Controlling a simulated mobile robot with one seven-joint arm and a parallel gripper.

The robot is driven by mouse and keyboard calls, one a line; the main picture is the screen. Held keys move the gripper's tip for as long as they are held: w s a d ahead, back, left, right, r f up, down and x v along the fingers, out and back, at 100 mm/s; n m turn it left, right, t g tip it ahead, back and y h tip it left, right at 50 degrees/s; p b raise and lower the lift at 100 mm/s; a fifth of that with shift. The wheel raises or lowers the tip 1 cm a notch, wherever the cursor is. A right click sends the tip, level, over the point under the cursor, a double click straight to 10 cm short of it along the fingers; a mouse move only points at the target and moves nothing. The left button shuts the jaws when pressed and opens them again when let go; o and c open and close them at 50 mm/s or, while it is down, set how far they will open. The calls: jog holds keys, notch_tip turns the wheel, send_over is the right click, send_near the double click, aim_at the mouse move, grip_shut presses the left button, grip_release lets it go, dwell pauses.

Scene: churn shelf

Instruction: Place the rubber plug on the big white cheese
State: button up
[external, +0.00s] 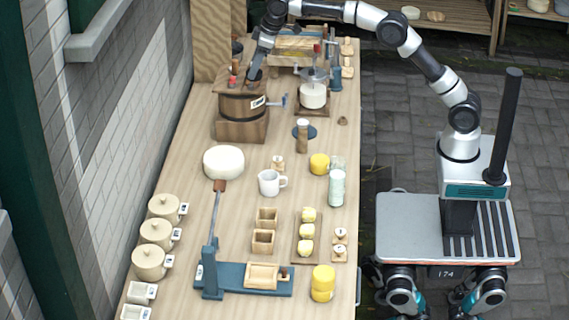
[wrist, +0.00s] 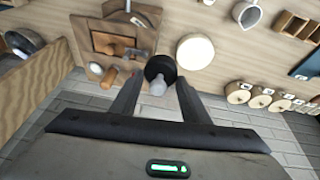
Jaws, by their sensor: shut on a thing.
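The rubber plug (wrist: 160,68) is a dark round piece with a grey stub, held between the two fingertips of my gripper (wrist: 159,84) in the wrist view. In the external view my gripper (external: 255,70) is over the wooden churn at the back left of the table, and the plug is too small there to make out clearly. The big white cheese (external: 223,162) is a pale round wheel lying on the table in front of the churn. It also shows in the wrist view (wrist: 195,52), to the right of the plug, apart from it, with its top bare.
The dark churn (external: 242,107) with a wooden base stands behind the cheese. Several lidded pots (external: 155,232) line the left edge. A brick wall runs along the left.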

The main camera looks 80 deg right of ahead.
jog(key=w+a+f+n+p, duration=0.2)
jog(key=w+a, duration=0.4)
jog(key=a, duration=0.3)
jog(key=p, duration=0.1)
send_over(227, 158)
jog(key=s, duration=0.2)
jog(key=shift+y, duration=0.3)
notch_tip(227, 158, down, 22)
jog(key=shift+w+d+r, duration=0.1)
jog(key=shift+d, duration=0.05)
jog(key=o, duration=0.6)
jog(key=shift+f, duration=0.2)
jog(key=o, duration=0.4)
jog(key=shift+o, duration=0.2)
